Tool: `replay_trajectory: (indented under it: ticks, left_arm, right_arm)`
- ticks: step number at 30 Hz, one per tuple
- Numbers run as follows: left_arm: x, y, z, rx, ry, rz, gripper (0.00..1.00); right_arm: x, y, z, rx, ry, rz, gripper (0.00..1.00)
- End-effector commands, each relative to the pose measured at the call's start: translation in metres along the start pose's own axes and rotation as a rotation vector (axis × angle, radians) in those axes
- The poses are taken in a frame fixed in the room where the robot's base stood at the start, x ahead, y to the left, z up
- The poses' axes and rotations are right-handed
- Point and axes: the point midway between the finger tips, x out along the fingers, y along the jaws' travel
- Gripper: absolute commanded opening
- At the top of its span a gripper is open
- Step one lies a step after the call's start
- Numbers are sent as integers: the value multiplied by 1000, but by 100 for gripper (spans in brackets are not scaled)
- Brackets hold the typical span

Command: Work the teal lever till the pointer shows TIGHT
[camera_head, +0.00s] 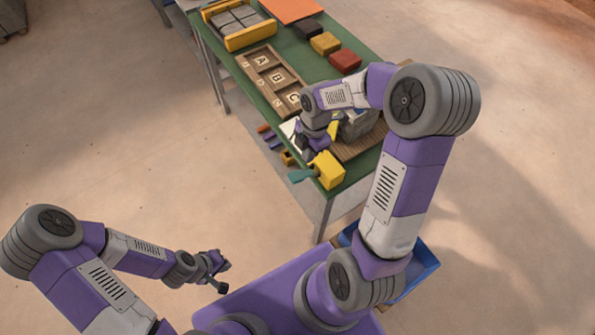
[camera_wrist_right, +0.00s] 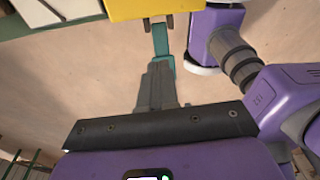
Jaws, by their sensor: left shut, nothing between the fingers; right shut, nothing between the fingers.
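The teal lever (camera_head: 300,176) sticks out to the left from the yellow housing (camera_head: 328,170) at the table's near end. In the right wrist view the teal lever (camera_wrist_right: 161,42) runs down from the yellow housing (camera_wrist_right: 140,8) to the tips of my right gripper (camera_wrist_right: 158,66). The shut fingers overlap its lower part; I cannot tell whether they touch it. In the head view my right gripper (camera_head: 316,147) is above the table beside the housing. My left gripper (camera_head: 222,273) is shut and empty, low at left, away from the table. I cannot read a pointer.
The green table (camera_head: 228,68) carries a wooden tray marked A, B, C (camera_head: 276,77), a yellow-sided tray of grey blocks (camera_head: 250,37) and red (camera_head: 345,61), yellow (camera_head: 325,43) and black blocks (camera_head: 309,30). A blue bin (camera_head: 424,265) stands at right. Open floor lies left.

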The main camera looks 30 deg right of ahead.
Motion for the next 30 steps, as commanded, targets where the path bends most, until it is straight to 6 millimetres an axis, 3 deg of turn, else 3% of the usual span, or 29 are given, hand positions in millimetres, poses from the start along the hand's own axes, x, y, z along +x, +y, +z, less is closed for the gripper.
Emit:
replay_trajectory:
  ticks: [9,15,21,30]
  left_arm:
    - [-44,16,2,0,0,0,0]
    - [-62,23,3,0,0,0,0]
    - [-68,26,3,0,0,0,0]
    - [-68,25,3,0,0,0,0]
  right_arm:
    - [-46,-12,14,878,172,-113,0]
    - [-71,-11,21,1360,272,-200,0]
    - [-82,-8,25,1580,321,-250,0]
    - [-82,-8,26,1607,327,-256,0]
